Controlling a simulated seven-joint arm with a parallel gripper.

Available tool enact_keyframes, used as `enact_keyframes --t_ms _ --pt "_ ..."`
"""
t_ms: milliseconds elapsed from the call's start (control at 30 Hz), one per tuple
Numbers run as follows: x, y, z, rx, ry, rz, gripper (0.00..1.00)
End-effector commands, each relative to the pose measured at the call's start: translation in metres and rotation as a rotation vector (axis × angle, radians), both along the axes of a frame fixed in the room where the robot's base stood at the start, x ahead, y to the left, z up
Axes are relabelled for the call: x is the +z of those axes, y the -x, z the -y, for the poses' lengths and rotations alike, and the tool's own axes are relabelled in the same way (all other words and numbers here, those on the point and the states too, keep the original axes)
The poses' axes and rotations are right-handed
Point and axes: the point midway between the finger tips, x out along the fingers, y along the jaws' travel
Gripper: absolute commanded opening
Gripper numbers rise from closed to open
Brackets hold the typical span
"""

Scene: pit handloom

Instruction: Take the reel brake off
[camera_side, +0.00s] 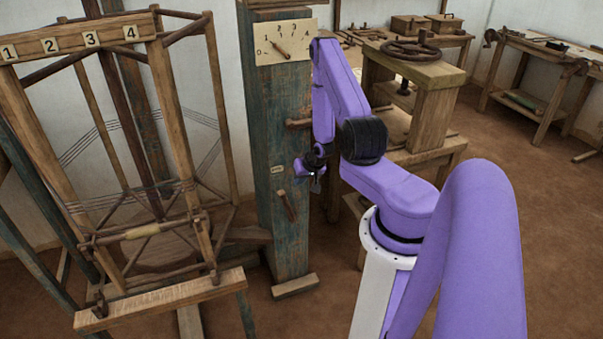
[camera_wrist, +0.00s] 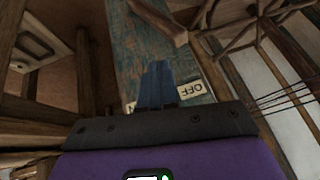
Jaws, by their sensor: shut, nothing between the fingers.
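A blue-painted wooden post (camera_side: 274,120) stands left of my gripper. A short wooden lever (camera_side: 287,205), slanting down to the right, sits low on its front; I take it for the reel brake. A small pale label sits above the lever (camera_side: 277,170), too small to read here. In the wrist view, an upside-down "OFF" label (camera_wrist: 191,90) shows on the post, with a second label (camera_wrist: 130,107) mostly hidden. The lever (camera_wrist: 160,20) shows beyond them, apart from my fingers. My gripper (camera_side: 317,177) is shut and empty beside the post; its fingertips also show in the wrist view (camera_wrist: 157,68).
A wooden peg (camera_side: 298,123) juts from the post above my gripper. A numbered dial plate (camera_side: 286,42) tops the post. The wooden reel frame (camera_side: 160,290) stands left. A bench with a handwheel (camera_side: 410,50) is behind my arm. Open floor lies at the right.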

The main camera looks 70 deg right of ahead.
Motion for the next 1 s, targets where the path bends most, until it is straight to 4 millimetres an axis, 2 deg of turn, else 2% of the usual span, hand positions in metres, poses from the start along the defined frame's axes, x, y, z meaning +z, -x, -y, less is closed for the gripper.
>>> enact_keyframes --t_ms 100,300,500,833,1000 --pt "0.019 0.006 -0.008 -0.003 0.002 0.000 0.00" --pt "0.040 0.013 -0.017 -0.004 0.001 0.001 0.00" --pt "0.047 0.016 -0.021 -0.004 -0.001 -0.001 0.00" --pt "0.048 0.016 -0.021 -0.004 0.000 -0.001 0.00" --pt "0.055 0.006 -0.028 0.049 0.009 -0.018 0.00"
